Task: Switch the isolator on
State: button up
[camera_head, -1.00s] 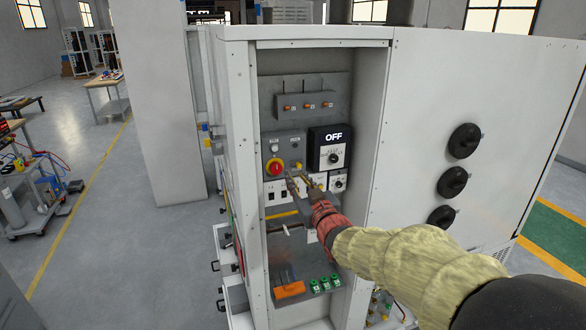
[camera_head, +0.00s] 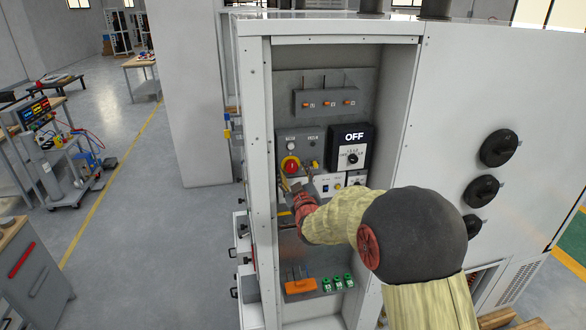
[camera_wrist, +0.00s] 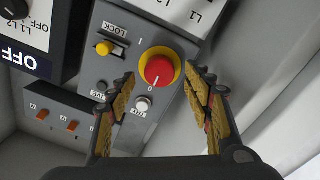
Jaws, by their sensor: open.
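The isolator is a red rotary knob (camera_wrist: 159,71) on a yellow ring, set in a grey panel (camera_wrist: 122,75). Its white mark points toward the "0" label in the wrist view. In the head view the knob (camera_head: 291,165) is at the left of the open cabinet bay. My gripper (camera_wrist: 165,77) is open, with one ribbed yellow finger on each side of the knob's position in the wrist view. The fingers look apart from the knob; their depth gap is unclear. In the head view my gripper (camera_head: 297,186) is just below the knob, partly hidden by my arm.
A yellow "LOCK" knob (camera_wrist: 104,48) and a white button (camera_wrist: 142,104) sit near the isolator. A black module reading "OFF" (camera_head: 352,147) is beside it. The cabinet's left wall (camera_head: 260,180) is close to my gripper. An orange handle (camera_head: 299,285) is lower in the bay.

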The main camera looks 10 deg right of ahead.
jog(key=shift+w, duration=1.1)
jog(key=shift+c, duration=0.8)
jog(key=c, duration=1)
